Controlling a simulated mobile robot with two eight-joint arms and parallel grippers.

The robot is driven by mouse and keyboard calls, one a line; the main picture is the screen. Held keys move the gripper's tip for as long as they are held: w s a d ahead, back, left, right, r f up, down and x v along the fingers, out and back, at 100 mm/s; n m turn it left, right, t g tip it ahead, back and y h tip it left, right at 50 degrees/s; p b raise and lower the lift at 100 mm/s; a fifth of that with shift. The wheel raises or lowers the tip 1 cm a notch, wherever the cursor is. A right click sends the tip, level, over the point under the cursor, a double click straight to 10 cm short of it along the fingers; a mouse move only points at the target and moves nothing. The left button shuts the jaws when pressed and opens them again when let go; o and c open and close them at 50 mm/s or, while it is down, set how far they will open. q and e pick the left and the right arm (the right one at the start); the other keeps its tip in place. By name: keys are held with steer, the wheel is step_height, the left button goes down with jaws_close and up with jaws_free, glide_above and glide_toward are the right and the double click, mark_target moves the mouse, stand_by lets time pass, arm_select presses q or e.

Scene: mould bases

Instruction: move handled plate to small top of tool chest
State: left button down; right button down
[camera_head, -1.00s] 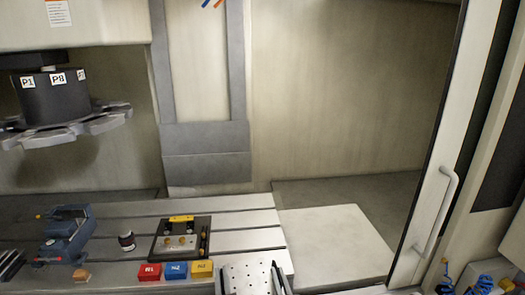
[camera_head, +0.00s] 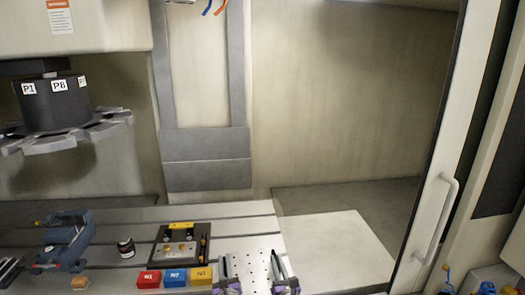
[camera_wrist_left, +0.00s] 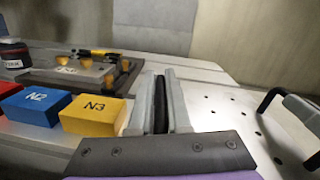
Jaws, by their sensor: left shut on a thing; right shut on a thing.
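The handled plate (camera_head: 253,268) is a pale metal plate with rows of holes, near the bottom centre of the head view. It also shows at the right of the left wrist view (camera_wrist_left: 228,103). My left gripper (camera_head: 227,284) is shut on the plate's left handle, which is mostly hidden between the fingers (camera_wrist_left: 160,105). My right gripper (camera_head: 286,284) is shut on the dark right handle (camera_head: 278,266). That handle shows at the right edge of the left wrist view (camera_wrist_left: 292,100). I cannot make out the tool chest's small top in either view.
A red N1 block (camera_head: 149,279), blue N2 block (camera_head: 175,277) and yellow N3 block (camera_head: 201,275) stand left of the plate. Behind them is a dark tray (camera_head: 157,258) with parts. A blue vise (camera_head: 66,243) stands further left. A door frame with a handle (camera_head: 437,220) is at right.

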arm_select(q)
steer(key=shift+w+r, duration=0.15)
steer(key=shift+w, duration=0.25)
arm_select(e)
steer(key=shift+w+r, duration=0.2)
steer(key=shift+w, duration=0.2)
